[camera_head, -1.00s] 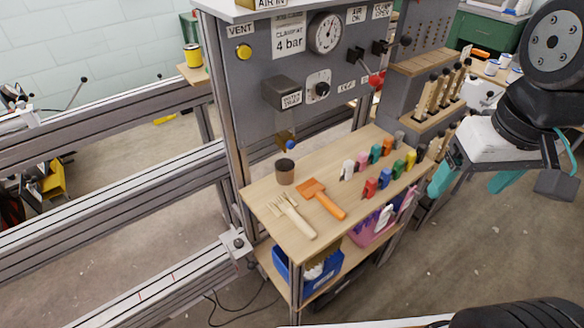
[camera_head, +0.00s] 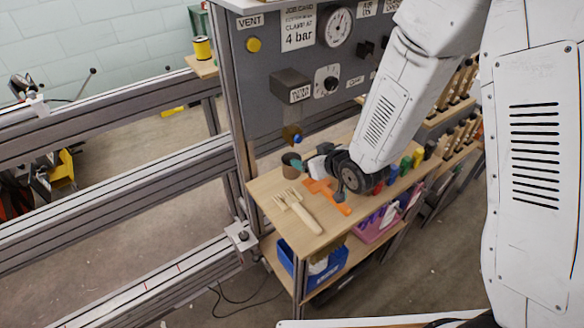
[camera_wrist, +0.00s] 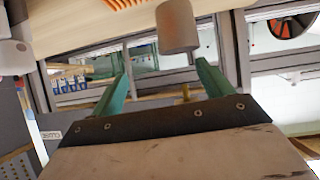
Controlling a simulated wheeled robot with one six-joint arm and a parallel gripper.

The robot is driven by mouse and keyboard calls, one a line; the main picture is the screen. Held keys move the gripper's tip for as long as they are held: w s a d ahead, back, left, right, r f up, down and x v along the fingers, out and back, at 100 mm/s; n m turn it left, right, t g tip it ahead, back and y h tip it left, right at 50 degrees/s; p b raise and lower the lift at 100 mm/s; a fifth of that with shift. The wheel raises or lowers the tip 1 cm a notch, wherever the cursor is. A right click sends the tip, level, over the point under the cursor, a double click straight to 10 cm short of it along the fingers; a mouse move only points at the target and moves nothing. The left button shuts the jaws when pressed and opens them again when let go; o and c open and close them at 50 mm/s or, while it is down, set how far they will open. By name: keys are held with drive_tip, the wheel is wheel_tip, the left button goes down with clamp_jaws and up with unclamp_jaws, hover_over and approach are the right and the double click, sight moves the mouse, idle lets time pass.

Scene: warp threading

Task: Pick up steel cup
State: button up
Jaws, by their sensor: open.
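The steel cup (camera_head: 293,173) shows as a small brownish-grey cup with a dark top, upright on the wooden shelf near its back left corner. My gripper (camera_head: 301,166) is beside the cup, and its fingers partly cover it in the head view. In the wrist view the cup (camera_wrist: 178,28) is ahead of the teal fingertips, roughly between their lines and slightly right of their middle. My gripper (camera_wrist: 161,70) is open there, with nothing between the fingers. Whether a finger touches the cup cannot be told.
On the wooden shelf (camera_head: 266,192), a pale wooden fork (camera_head: 302,213) and an orange brush (camera_head: 340,208) lie in front of the cup. Several coloured items (camera_head: 405,165) stand to the right. A grey panel (camera_head: 262,75) rises behind. A blue bin (camera_head: 325,270) sits below.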

sight(287, 158)
drive_tip(key=shift+s+a+f+y, duration=0.2)
drive_tip(key=shift+a+f+y, duration=0.5)
drive_tip(key=shift+a+f, duration=0.5)
drive_tip(key=x, duration=0.7)
drive_tip(key=shift+w+a, duration=0.15)
drive_tip(key=shift+a, duration=0.15)
drive_tip(key=c, duration=1.2)
drive_tip(key=shift+o, duration=0.2)
drive_tip(key=shift+d+r, duration=0.1)
